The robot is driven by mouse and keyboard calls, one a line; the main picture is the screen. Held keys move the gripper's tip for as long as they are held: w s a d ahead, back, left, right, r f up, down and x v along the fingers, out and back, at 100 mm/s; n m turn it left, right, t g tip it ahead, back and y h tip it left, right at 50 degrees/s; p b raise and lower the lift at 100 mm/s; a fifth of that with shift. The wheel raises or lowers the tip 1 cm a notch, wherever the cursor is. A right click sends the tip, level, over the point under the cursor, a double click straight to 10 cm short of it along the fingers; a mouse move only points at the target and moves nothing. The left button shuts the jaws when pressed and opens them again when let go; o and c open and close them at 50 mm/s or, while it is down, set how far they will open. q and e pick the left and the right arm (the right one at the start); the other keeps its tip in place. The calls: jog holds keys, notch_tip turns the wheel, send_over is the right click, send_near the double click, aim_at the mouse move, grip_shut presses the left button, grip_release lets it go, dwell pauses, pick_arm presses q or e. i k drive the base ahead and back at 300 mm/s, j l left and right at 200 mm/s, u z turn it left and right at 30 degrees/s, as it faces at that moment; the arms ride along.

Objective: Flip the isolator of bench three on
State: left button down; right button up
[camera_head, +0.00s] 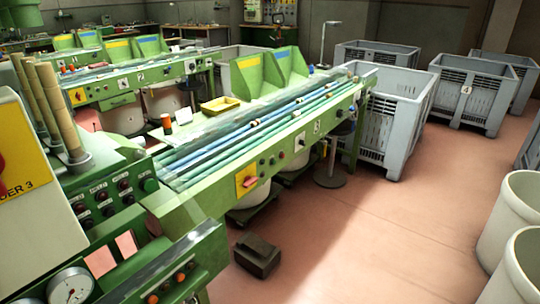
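A yellow isolator plate (245,172) with a red handle (250,182) is on the front panel of the near green bench (210,196). The handle looks roughly level, but its setting is too small to tell. Another yellow isolator plate (77,96) is on the green bench farther back at the left. Small number cards are on the bench fronts, including one on the near bench (316,127); I cannot read them surely. Neither of my grippers is in view.
A cream machine housing (30,225) with a yellow label ending in "3" stands close at left. A dark step-like block (257,254) lies on the floor before the near bench. Grey crates (388,112) and white tubs (516,215) stand right. The reddish floor (380,240) between is open.

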aim_at(249, 181)
jog(key=i+l+u, duration=0.1)
jog(key=i+l, duration=0.7)
jog(key=l, duration=0.1)
